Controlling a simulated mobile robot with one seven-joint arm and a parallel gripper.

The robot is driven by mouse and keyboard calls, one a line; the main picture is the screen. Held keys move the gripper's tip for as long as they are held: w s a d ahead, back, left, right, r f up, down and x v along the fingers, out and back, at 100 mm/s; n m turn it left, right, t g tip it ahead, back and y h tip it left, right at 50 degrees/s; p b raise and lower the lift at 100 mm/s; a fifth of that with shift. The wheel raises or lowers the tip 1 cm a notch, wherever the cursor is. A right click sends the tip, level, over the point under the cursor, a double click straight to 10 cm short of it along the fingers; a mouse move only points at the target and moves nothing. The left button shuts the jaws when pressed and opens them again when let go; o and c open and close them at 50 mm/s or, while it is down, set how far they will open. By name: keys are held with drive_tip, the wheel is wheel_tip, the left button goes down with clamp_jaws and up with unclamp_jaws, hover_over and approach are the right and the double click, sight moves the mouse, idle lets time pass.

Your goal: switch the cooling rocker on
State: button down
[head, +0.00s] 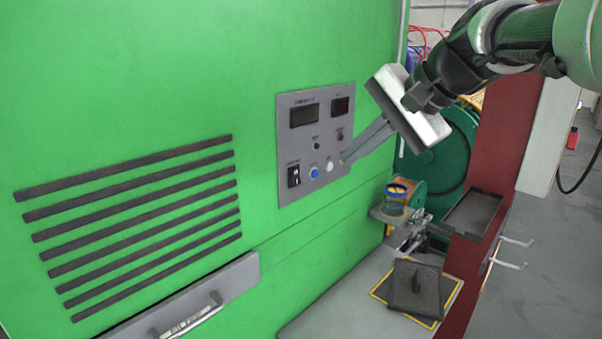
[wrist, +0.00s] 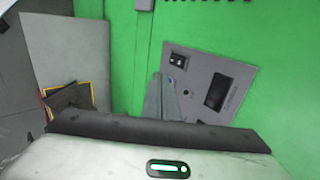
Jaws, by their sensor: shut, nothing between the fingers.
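A grey control panel (head: 285,120) is set in the green cabinet wall. Its black rocker (head: 294,176) sits at the lower left of the panel, upright, with a small label above it too small to read. The rocker also shows in the wrist view (wrist: 179,60), beyond the fingertips.
Two dark displays (head: 304,115) (head: 341,105) are above. A drawer handle (head: 190,318) juts out at lower left. A dark red post (head: 492,150) stands at right.

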approach(298, 183)
wheel_tip(298, 183, down, 4)
drive_tip(key=shift+w+a+f, duration=0.15)
drive_tip(key=shift+w+a, duration=0.5)
drive_tip(key=shift+w+a+f, duration=0.2)
drive_tip(key=shift+w+a, duration=0.45)
drive_tip(key=shift+a, duration=0.05)
drive_tip(key=shift+b, duration=0.3)
drive_tip(key=shift+f+t+y+b, duration=0.3)
drive_tip(key=shift+f+b, duration=0.2)
drive_tip(key=shift+b, duration=0.7)
drive_tip(key=shift+w+a+r+p, duration=0.1)
drive_tip(key=shift+r+p, duration=0.3)
drive_tip(key=shift+r, duration=0.15)
